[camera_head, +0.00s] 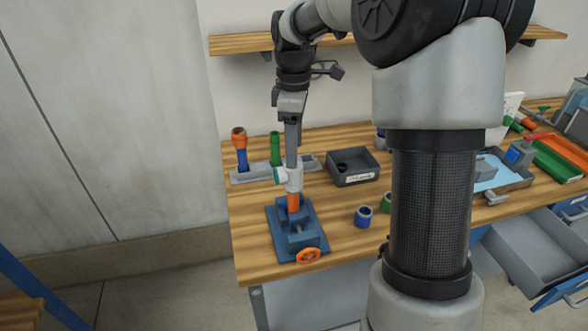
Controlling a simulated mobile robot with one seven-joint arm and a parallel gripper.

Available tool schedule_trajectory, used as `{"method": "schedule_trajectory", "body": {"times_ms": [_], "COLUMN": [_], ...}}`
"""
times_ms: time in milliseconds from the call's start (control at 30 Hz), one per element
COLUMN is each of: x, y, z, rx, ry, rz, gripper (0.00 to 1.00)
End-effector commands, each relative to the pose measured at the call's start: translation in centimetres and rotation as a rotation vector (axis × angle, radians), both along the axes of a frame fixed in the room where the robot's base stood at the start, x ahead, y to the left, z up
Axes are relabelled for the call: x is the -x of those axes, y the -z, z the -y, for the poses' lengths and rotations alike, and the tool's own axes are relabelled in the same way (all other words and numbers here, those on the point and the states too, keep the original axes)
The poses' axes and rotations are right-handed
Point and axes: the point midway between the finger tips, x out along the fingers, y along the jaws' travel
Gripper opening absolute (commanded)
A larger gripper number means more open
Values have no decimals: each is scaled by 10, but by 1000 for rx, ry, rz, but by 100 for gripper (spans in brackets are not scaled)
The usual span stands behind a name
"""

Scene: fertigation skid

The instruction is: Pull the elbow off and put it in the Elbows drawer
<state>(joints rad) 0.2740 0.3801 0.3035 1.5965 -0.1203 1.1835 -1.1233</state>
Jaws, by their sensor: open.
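The elbow (293,182) is a whitish fitting with a teal ring on its left-facing end. It sits on top of an upright orange pipe (293,202) clamped in a blue vise (291,240) near the front left of the bench. My gripper (291,165) points straight down at the elbow, its fingers open and seen edge-on. I cannot tell whether the fingers touch the elbow. An open grey drawer (540,247) with a blue front stands out at the lower right; no name on it can be read, and it looks empty.
A grey rack (308,163) with upright pipes stands behind the vise. A dark bin (353,178) with a white label is right of it. Small blue (363,216) and green fittings lie nearby. My arm hides the bench's middle. A wooden shelf (240,43) runs along the wall.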

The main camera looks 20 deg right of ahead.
Motion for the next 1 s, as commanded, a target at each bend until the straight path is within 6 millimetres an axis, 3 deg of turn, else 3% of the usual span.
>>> {"method": "schedule_trajectory", "body": {"times_ms": [200, 400, 800, 1000], "x": [1, 1, 0, 0], "y": [42, 65, 71, 71], "z": [0, 0, 0, 0], "rx": [0, 0, 0, 0], "ry": [-1, 0, 0, 0], "rz": [-3, -2, 0, 0], "gripper": [57, 57, 57, 25]}}
